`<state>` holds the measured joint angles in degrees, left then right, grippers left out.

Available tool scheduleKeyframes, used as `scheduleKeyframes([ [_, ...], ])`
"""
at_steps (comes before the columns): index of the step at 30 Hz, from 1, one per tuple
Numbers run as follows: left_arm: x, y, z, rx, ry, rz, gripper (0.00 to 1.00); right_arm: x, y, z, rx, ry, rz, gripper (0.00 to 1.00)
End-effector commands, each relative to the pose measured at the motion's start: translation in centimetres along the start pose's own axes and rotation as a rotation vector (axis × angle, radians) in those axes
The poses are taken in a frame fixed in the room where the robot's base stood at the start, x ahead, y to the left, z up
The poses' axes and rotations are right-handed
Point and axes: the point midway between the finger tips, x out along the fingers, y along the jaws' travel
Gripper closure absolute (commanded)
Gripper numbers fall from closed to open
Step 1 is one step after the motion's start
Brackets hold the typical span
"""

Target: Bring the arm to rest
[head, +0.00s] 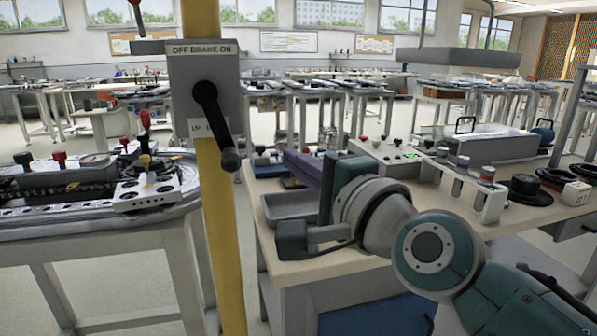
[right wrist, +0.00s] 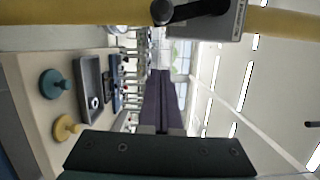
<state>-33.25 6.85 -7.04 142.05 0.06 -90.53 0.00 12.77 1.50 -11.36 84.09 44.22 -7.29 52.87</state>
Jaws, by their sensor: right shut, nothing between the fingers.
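My right arm reaches in from the lower right of the head view. Its gripper (head: 292,158) points away over the workbench, with purple fingers pressed together and nothing between them. The same shut fingers (right wrist: 160,72) run up the middle of the right wrist view, with a dark green palm below them. The gripper is to the right of the yellow post and looks clear of the things around it. My left gripper is not in view.
A grey brake box (head: 205,85) with a black lever (head: 215,125) is on a yellow post (head: 215,220). A track table (head: 60,230) stands left. The workbench (head: 275,235) holds a grey tray (head: 289,206), a white rack (head: 465,190) and a metal bin (head: 490,143).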

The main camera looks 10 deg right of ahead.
Motion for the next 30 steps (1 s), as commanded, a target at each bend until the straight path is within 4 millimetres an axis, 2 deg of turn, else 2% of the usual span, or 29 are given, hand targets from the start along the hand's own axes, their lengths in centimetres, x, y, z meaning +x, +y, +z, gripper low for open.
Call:
scheduleKeyframes([
  [3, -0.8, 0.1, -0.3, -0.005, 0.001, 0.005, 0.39, -2.9, -0.1, 0.1, 0.001, 0.000, 0.005, 1.00],
  [9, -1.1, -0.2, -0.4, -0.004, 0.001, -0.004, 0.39, -6.5, -0.2, 0.0, -0.001, 0.000, 0.003, 1.00],
  [17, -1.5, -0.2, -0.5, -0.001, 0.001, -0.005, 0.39, -8.8, -0.3, 0.4, -0.033, -0.015, 0.022, 1.00],
  [20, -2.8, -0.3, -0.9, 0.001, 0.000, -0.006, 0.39, -10.0, -0.2, 2.0, -0.170, -0.082, 0.106, 1.00],
  [23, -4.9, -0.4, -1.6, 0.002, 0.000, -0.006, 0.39, -12.7, 0.6, 4.1, -0.429, -0.209, 0.266, 1.00],
  [26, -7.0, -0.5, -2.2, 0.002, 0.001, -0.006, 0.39, -17.0, 1.9, 5.0, -0.733, -0.366, 0.469, 1.00],
  [30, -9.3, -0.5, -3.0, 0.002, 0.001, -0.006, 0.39, -23.8, 2.8, 4.0, -1.062, -0.576, 0.741, 1.00],
])
